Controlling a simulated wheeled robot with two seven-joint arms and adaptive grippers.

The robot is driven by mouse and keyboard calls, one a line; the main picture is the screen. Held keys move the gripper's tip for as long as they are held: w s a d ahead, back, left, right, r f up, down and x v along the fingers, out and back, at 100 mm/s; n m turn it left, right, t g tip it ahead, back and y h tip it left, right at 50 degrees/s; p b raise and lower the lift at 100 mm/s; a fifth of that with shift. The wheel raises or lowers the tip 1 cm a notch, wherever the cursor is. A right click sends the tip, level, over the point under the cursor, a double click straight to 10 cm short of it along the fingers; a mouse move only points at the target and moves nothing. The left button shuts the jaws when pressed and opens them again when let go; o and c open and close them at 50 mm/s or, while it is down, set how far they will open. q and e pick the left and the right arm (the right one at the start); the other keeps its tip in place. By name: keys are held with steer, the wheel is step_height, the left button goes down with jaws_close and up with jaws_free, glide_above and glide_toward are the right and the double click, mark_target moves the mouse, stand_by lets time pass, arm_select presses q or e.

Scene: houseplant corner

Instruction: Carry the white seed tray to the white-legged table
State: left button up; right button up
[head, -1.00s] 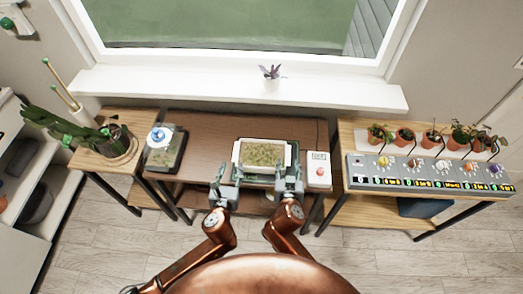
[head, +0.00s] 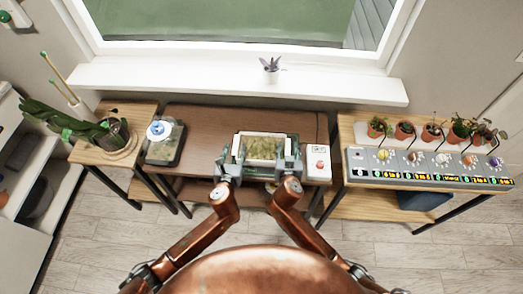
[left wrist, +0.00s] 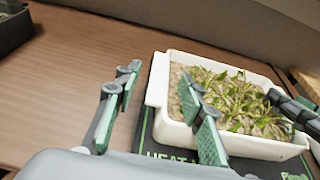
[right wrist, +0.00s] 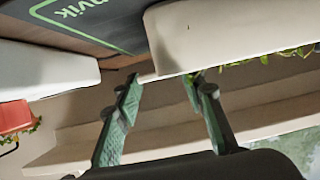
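The white seed tray (head: 263,134) holds soil and green seedlings and sits on the dark heat mat (left wrist: 147,145) on the brown table. My left gripper (head: 229,160) is open at the tray's left side. In the left wrist view its fingers (left wrist: 162,105) are spread, one outside the tray and one overlapping the tray's left part; contact cannot be told. My right gripper (head: 290,160) is open at the tray's right side. In the right wrist view its fingers (right wrist: 165,105) are apart, close to the tray's white wall (right wrist: 225,32). No white-legged table can be made out.
A white controller with a red button (head: 318,163) stands just right of the tray. A clear-lidded box with a blue knob (head: 165,142) stands left. A wooden table (head: 360,196) at right bears a lamp panel and potted plants. The brown table's left middle is clear.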

arm_select(q)
steer(key=shift+w+f, duration=0.1)
steer(key=shift+w, duration=0.2)
arm_select(e)
steer(key=shift+w+f, duration=0.1)
steer(key=shift+w, duration=0.2)
arm_select(q)
steer(key=shift+c, duration=0.3)
arm_select(e)
steer(key=shift+c, duration=0.3)
arm_select(q)
jaws_close()
arm_select(e)
jaws_close()
